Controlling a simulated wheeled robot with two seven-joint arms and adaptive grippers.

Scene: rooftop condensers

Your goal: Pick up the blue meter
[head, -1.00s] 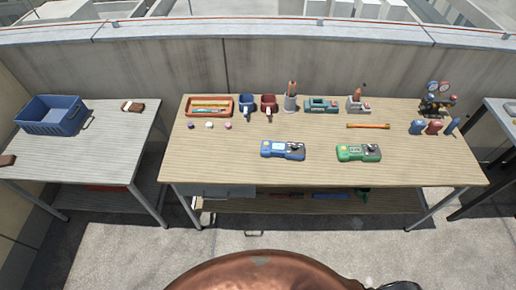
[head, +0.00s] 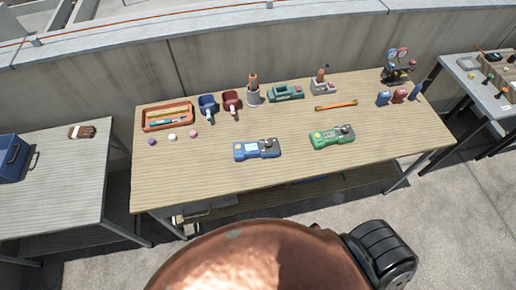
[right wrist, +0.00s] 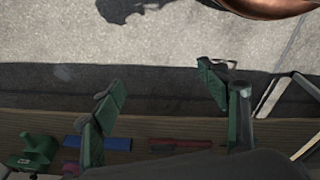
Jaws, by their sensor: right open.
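The blue meter (head: 257,149) lies flat on the wooden table (head: 190,180), near the middle of its front half, with a pale screen and a dark knob. A similar green meter (head: 332,136) lies to its right. My right gripper (right wrist: 160,95) shows in the right wrist view with its two green fingers spread wide and nothing between them. It points toward the floor and the table's lower shelf, away from the blue meter. My left gripper is not in view.
Side tables stand left (head: 60,205) and right (head: 480,95). Bare tabletop surrounds the blue meter.

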